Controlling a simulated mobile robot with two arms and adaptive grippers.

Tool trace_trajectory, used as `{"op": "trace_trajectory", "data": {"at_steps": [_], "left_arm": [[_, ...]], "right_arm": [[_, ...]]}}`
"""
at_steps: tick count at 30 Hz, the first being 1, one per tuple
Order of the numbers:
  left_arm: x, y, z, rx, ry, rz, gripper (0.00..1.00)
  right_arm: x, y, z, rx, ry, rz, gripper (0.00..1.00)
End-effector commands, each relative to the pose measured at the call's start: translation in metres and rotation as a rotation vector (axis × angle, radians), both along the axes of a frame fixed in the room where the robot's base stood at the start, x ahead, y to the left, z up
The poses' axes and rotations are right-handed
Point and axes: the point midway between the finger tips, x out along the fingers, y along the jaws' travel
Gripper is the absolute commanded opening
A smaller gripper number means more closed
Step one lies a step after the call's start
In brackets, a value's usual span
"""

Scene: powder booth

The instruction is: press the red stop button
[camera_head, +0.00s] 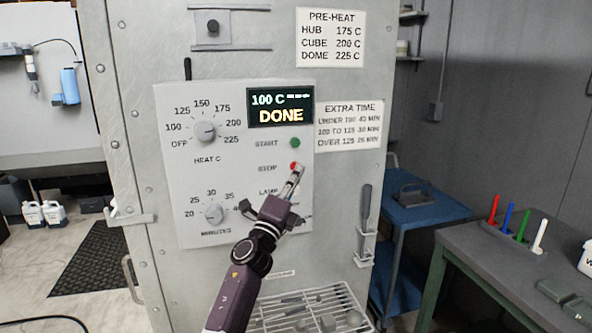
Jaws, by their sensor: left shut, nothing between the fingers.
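The red stop button (294,166) sits on the grey control panel (170,150), right of the printed word STOP. My left gripper (297,172) is shut and empty, with its tips at the lower edge of the button, partly covering it. I cannot tell whether the tips touch it. The green start button (295,143) is just above. The display (280,107) reads 100 C and DONE. My right gripper is not in view.
The heat dial (205,131) and the minutes dial (213,213) are on the panel's left. A wire rack (310,305) is below the panel. A blue cart (422,208) and a dark table (500,262) stand to the right.

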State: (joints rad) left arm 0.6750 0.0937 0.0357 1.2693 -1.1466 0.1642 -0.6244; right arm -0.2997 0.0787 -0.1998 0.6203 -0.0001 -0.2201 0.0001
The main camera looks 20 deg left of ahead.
Motion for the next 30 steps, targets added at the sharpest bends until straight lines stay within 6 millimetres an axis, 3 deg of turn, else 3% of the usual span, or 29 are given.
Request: {"op": "trace_trajectory", "data": {"at_steps": [30], "left_arm": [[0.0011, 0.0014, 0.0008, 0.0, 0.001, 0.002, 0.0]], "right_arm": [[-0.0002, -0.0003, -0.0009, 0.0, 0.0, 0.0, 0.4]]}}
